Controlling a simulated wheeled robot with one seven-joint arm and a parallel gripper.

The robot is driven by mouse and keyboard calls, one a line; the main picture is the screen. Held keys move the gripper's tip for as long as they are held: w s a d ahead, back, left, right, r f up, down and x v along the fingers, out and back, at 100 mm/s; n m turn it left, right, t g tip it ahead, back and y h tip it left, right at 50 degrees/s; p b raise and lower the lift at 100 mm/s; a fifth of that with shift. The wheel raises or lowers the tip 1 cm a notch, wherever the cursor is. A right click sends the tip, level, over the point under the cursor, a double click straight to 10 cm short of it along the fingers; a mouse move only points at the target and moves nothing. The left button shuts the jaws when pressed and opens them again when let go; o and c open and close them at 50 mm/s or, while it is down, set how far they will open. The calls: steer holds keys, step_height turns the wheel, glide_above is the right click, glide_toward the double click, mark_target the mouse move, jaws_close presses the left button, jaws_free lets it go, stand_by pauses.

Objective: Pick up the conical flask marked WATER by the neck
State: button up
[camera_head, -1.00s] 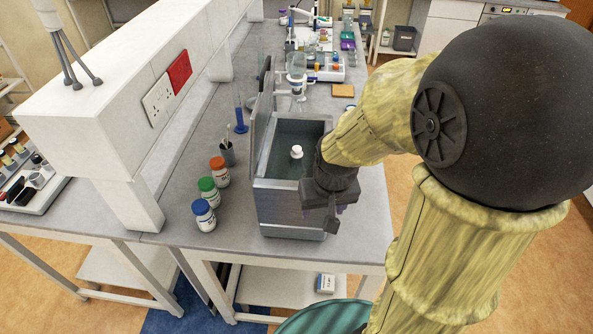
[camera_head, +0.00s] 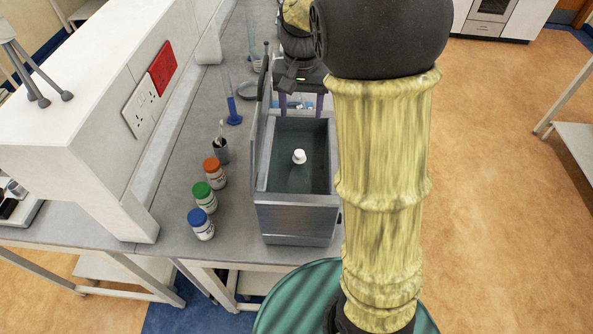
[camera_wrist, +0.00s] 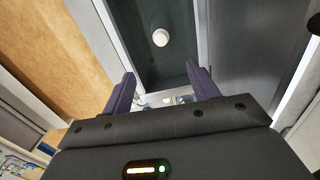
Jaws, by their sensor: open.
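No conical flask with a readable WATER label shows in either view. A small white round object (camera_head: 299,156) sits in the dark interior of the grey open-topped bath (camera_head: 297,222); I cannot tell whether it is a flask's top. It also shows in the wrist view (camera_wrist: 160,37), beyond the fingertips. My gripper (camera_head: 301,112) is at the far end of the bath, with its purple fingers apart, pointing down and empty. In the wrist view, my gripper (camera_wrist: 161,75) has small pale items below between its fingers, too unclear to name.
Bottles with blue (camera_head: 201,224), green (camera_head: 204,197) and orange (camera_head: 215,173) caps stand left of the bath.

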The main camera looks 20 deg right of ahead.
mark_target(299, 152)
steer(key=shift+s+d, duration=0.1)
steer(key=shift+s, duration=0.05)
step_height(299, 152, down, 12)
steer(key=p, duration=0.3)
steer(key=shift+r, duration=0.1)
steer(key=shift+f, duration=0.2)
steer(key=shift+p, duration=0.3)
steer(key=shift+f+p, duration=0.5)
steer(key=shift+f, duration=0.15)
steer(key=f, duration=0.1)
steer(key=f+p, duration=0.1)
steer(key=f, duration=0.1)
steer(key=shift+a, duration=0.3)
steer(key=shift+f+p, duration=0.3)
steer(key=shift+f, duration=0.2)
